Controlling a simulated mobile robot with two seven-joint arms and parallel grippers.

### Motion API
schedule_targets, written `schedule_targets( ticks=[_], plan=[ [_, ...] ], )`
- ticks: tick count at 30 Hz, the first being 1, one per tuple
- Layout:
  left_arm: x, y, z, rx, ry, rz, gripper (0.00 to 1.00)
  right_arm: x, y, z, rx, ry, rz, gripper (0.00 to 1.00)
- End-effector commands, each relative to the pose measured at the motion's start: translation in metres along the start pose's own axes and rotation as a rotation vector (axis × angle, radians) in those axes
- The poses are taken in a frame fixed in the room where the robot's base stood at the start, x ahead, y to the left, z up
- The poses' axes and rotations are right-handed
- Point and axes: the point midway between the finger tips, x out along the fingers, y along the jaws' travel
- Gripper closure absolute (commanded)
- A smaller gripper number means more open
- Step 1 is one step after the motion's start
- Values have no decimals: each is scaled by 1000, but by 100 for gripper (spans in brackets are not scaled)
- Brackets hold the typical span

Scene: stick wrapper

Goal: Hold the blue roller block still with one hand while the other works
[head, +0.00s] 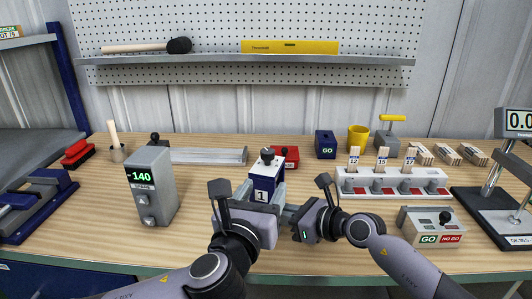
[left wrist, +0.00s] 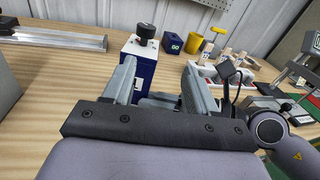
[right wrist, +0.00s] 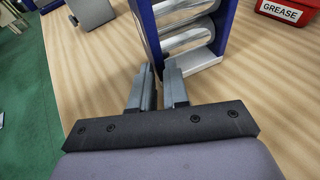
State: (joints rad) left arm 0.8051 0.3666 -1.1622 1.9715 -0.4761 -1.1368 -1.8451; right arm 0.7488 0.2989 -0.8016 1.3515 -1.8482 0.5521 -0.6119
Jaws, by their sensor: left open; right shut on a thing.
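The blue roller block (head: 264,184) stands upright on the bench, with a white top, a dark knob and a "1" label. It also shows in the left wrist view (left wrist: 150,73). The right wrist view shows its metal rollers between blue side plates (right wrist: 147,30). My right gripper (right wrist: 161,72) is shut on the lower edge of one blue side plate, though the fingers partly hide the contact. My left gripper (left wrist: 160,75) is open in front of the block, its fingers apart with nothing seen held between them.
A grey display box (head: 151,190) reading -140 stands left of the block. A red GREASE box (head: 291,154) is close behind it. A white rack (head: 390,193) with numbered sticks and a GO/NO GO box (head: 432,223) stand to the right. Bare bench lies between the display box and the block.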

Motion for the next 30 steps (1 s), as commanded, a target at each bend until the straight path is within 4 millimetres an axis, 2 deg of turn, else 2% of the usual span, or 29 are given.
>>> schedule_targets(
  ticks=[1, 4, 11, 21, 30],
  plan=[
    [3, 9, 6, 33, -11, 28, 43, 0, -1, 0, 0, 0, -2, 100],
    [6, 18, 12, 70, -19, 62, 43, 0, -1, 0, 0, 0, -2, 100],
    [24, 23, 14, 82, -22, 76, 43, 0, -1, 0, 0, 0, -2, 100],
    [73, 26, 15, 79, -20, 74, 43, 0, -1, 0, 0, 0, -2, 100],
    [110, 28, 16, 78, -21, 73, 43, 0, -1, 0, 0, 0, -2, 100]
  ],
)
